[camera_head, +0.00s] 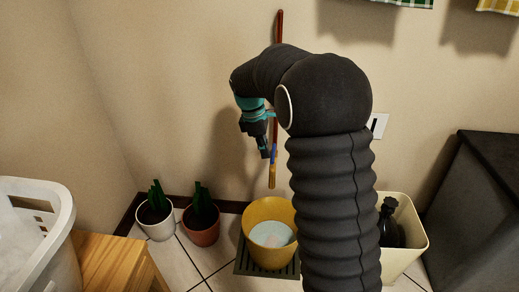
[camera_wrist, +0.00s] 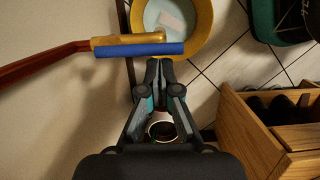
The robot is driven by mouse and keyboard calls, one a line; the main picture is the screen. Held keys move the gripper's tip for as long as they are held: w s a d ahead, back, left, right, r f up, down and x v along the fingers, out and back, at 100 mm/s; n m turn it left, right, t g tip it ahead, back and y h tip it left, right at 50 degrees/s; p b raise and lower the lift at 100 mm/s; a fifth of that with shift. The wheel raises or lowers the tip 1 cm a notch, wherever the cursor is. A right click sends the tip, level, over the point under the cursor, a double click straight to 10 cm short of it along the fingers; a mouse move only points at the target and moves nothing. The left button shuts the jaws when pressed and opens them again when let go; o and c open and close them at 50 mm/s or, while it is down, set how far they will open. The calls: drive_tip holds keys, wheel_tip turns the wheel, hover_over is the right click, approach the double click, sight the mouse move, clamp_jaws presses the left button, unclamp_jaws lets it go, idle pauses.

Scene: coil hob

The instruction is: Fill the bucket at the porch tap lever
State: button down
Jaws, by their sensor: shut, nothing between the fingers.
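A red-brown pipe (camera_head: 279,30) runs down the wall to a brass tap (camera_wrist: 128,39) with a blue lever (camera_wrist: 145,49). The lever also shows in the head view (camera_head: 273,155). The yellow bucket (camera_head: 250,222) stands on a dark grate (camera_head: 246,267) below the tap; its rim also shows in the wrist view (camera_wrist: 205,35). Something pale blue-white shows inside it; I cannot tell whether it is water. My gripper (camera_wrist: 159,64) is shut and empty. Its fingertips appear close to the lever's right half in the wrist view; I cannot tell whether they touch.
A white pot (camera_head: 158,228) and a terracotta pot (camera_head: 201,234) with plants stand left of the bucket. A cream bin (camera_head: 411,252) with a dark bottle is on the right, beside a dark cabinet (camera_head: 482,205). A white basket (camera_head: 45,238) rests on a wooden bench (camera_head: 108,262).

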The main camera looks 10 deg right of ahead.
drive_tip(key=shift+d, duration=0.1)
drive_tip(key=shift+s+d+n+p, duration=0.3)
drive_tip(key=shift+d+p, duration=0.2)
drive_tip(key=shift+p, duration=0.15)
drive_tip(key=shift+w, duration=0.1)
